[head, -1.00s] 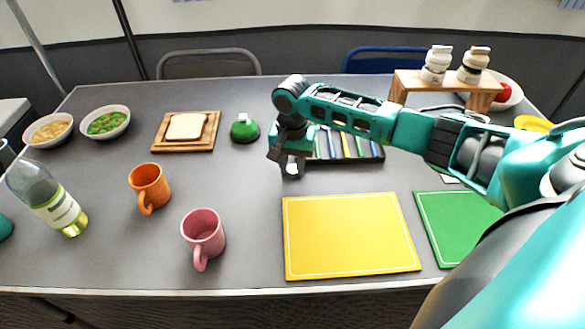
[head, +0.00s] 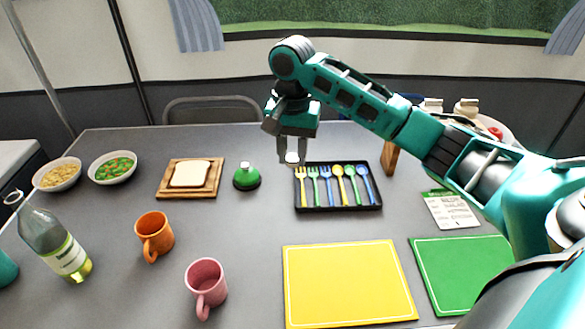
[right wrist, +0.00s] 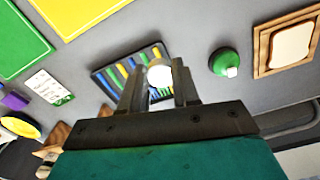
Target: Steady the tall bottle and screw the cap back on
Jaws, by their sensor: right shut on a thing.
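The tall clear bottle (head: 58,243) with a pale label and yellow-green liquid stands at the table's left side. Its top shows a pale ring-like rim with no cap on it. My right gripper (head: 291,153) is far from the bottle, above the back of the table near the cutlery tray. It is shut on a small white cap (head: 291,157), which also shows between the fingers in the right wrist view (right wrist: 159,74). The cap is held clear of the table.
An orange mug (head: 154,236) and a pink mug (head: 206,287) stand between bottle and yellow board (head: 348,285). A green-and-white dome-shaped thing (head: 246,178), a bread board (head: 173,190) and the cutlery tray (head: 338,207) lie behind. A teal thing (head: 5,269) shows at the left edge.

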